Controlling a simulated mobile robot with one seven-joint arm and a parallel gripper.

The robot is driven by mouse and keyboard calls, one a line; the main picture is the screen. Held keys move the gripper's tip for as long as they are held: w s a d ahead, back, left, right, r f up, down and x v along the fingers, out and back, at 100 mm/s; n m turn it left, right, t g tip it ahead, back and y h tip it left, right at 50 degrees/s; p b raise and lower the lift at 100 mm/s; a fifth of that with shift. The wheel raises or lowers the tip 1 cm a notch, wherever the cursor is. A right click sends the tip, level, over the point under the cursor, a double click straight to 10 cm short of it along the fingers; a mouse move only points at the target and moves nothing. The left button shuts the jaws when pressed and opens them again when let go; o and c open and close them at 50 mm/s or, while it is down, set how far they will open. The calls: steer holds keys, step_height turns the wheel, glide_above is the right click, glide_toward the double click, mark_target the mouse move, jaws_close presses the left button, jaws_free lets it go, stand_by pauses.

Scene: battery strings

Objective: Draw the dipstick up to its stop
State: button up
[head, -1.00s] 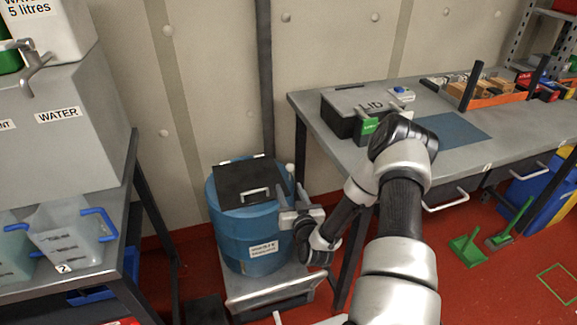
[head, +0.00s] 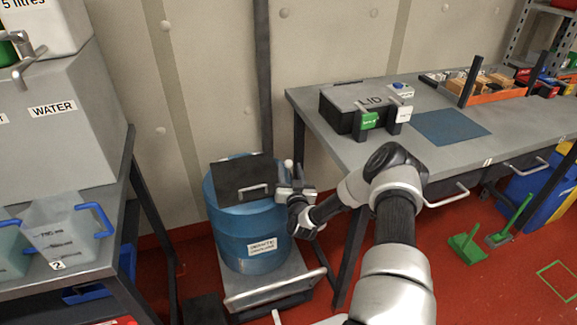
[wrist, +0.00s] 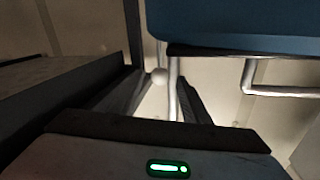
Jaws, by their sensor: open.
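The blue drum (head: 245,235) stands on a low trolley, with a dark lid plate (head: 240,182) on top. The dipstick's pale ball knob (head: 288,163) shows at the drum's right rear edge. My gripper (head: 283,190) is at the drum's upper right side, just below the knob in the picture. In the wrist view the open fingers (wrist: 158,88) point towards the knob (wrist: 158,76), which appears between their tips. A thin rod runs from the knob towards the drum, which fills the top right. I cannot tell whether the fingers touch the knob.
The trolley (head: 268,290) has a front rail. A workbench (head: 370,150) with a lidded box (head: 355,105) stands right of the drum. A grey bench with a water tank (head: 55,130) stands left. A dark vertical pipe (head: 262,80) runs up the wall behind.

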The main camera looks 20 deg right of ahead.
mark_target(289, 166)
steer(key=shift+w+d, duration=0.2)
steer(key=shift+w, duration=0.75)
steer(key=shift+w+d, duration=0.15)
steer(key=shift+w, duration=0.75)
